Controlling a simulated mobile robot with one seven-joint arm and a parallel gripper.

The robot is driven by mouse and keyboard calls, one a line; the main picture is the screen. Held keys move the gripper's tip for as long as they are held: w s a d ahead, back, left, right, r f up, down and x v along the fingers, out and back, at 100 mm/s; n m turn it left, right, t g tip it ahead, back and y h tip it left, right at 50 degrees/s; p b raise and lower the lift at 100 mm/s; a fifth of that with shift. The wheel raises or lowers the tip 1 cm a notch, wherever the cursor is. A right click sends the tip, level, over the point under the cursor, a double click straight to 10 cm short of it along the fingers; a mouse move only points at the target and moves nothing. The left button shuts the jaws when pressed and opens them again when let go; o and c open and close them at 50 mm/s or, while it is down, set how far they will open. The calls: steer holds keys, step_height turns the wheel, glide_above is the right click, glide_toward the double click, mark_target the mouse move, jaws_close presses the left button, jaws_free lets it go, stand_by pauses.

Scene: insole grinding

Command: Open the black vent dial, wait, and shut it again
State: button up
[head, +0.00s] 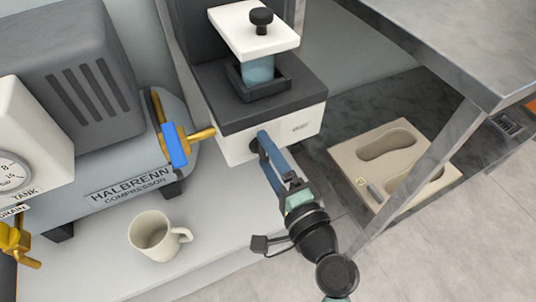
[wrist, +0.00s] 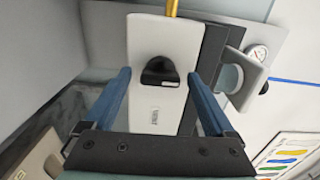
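The black vent dial (wrist: 160,71) sits on the white front face of a white-and-dark box (head: 290,132) beside the compressor. Small lettering, apparently "VENT", is on that face. My gripper (wrist: 159,75) is open, with one blue finger on each side of the dial and a visible gap on both sides. In the head view my gripper (head: 264,146) reaches the box's front from the lower right. There its fingers hide most of the dial. I cannot tell how far the dial is turned.
A yellow pipe with a blue lever (head: 174,145) enters the box's left side. A beige mug (head: 153,236) stands at front left. A white block with a black knob (head: 254,30) tops the box. A steel table leg (head: 420,175) and an insole tray (head: 345,152) are right.

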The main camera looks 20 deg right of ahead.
steer(key=s, duration=1.3)
steer(key=shift+d, duration=0.2)
